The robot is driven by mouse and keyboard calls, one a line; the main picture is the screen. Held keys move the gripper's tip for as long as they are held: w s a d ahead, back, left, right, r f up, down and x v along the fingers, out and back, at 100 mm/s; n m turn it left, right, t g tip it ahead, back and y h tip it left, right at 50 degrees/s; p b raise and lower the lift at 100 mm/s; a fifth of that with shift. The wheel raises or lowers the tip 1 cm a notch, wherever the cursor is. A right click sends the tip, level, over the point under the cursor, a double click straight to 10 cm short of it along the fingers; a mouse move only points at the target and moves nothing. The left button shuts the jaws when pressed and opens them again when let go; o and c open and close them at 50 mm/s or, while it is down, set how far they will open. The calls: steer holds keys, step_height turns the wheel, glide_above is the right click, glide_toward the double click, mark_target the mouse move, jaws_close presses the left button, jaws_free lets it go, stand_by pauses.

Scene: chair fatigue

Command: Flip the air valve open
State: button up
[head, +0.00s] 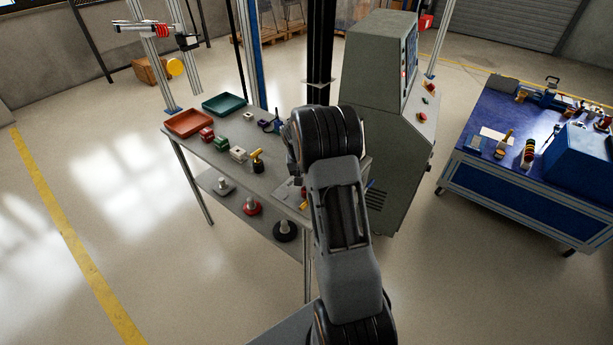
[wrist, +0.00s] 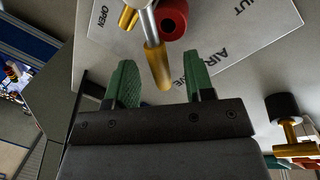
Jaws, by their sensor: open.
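The air valve shows at the top of the wrist view: a silver lever (wrist: 149,28) with a gold-coloured end (wrist: 157,68), beside a red round part (wrist: 172,18). It sits on a pale plate (wrist: 255,30) lettered OPEN at the left, part of SHUT at the upper right, and AIR with part of VALVE lower down. My gripper (wrist: 160,82) is open, with green fingertips to either side of the lever's gold end in the picture. I cannot tell whether either finger touches it. In the head view my arm hides the gripper and most of the valve.
The grey bench (head: 225,166) holds a red tray (head: 188,122), a green tray (head: 224,103), small blocks and a yellow-handled piece (head: 257,160). A gold handle with a black end (wrist: 283,107) shows right of my gripper. A grey cabinet (head: 375,75) and a blue workbench (head: 520,190) stand right.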

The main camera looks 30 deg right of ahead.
step_height(320, 180, up, 14)
steer(key=w+a, duration=0.1)
steer(key=a, duration=0.1)
steer(key=shift+a+f, duration=0.2)
steer(key=shift+f, duration=0.05)
steer(key=shift+w, duration=0.1)
steer(key=shift+c, duration=0.5)
